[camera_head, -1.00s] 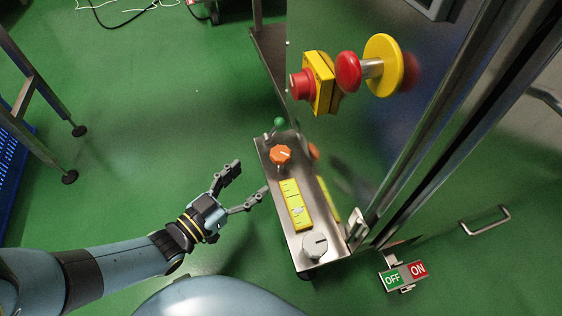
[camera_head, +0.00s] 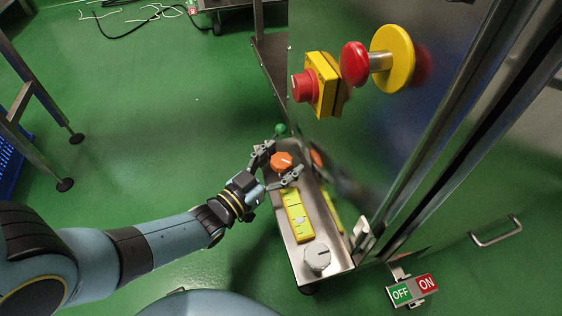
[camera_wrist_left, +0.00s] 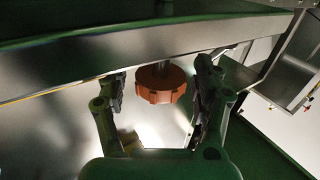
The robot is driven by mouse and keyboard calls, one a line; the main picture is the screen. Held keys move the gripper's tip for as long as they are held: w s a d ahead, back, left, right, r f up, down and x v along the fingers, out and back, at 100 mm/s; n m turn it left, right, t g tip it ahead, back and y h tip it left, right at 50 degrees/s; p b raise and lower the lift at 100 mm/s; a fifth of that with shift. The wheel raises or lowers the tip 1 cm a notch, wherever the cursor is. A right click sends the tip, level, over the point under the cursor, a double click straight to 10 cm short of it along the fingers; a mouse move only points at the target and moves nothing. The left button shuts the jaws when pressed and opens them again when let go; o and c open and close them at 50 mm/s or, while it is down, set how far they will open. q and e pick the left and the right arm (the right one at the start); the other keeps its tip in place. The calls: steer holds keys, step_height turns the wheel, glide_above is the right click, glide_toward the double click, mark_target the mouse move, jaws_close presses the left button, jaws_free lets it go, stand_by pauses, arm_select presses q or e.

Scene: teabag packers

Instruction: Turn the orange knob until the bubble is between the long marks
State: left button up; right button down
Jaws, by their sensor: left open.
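The orange knob (camera_head: 282,161) sits at the far end of a narrow metal panel (camera_head: 318,190). A yellow level strip (camera_head: 291,198) with dark marks lies nearer on the panel. A pale bubble (camera_head: 300,221) shows in its nearer half; I cannot tell exactly where it stands against the long marks. My left gripper (camera_head: 277,165) is open, its fingers on either side of the orange knob. In the left wrist view, the knob (camera_wrist_left: 160,84) stands between the two fingers (camera_wrist_left: 160,76), with gaps visible on both sides. My right gripper is not in view.
A grey knob (camera_head: 317,256) is at the panel's near end and a green ball (camera_head: 281,130) at its far end. Red and yellow buttons (camera_head: 322,85) stick out from the shiny wall above. An OFF/ON sign (camera_head: 412,291) is low right.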

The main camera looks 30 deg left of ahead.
arm_select(q)
steer(key=shift+c, duration=0.4)
steer(key=c, duration=1.1)
steer(key=shift+c, duration=0.2)
steer(key=shift+m+h, duration=0.3)
steer(key=shift+h, duration=0.1)
steer(key=m+g+h, duration=0.1)
steer(key=m+h, duration=0.1)
steer(key=h, duration=0.1)
steer(key=m+g+h, duration=0.2)
steer(key=h, duration=0.1)
steer(key=shift+w+a, duration=0.1)
steer(key=shift+w, duration=0.05)
steer(key=shift+m+g+h, duration=1.8)
steer(key=shift+g+h, duration=0.2)
steer(key=shift+m+g, duration=0.4)
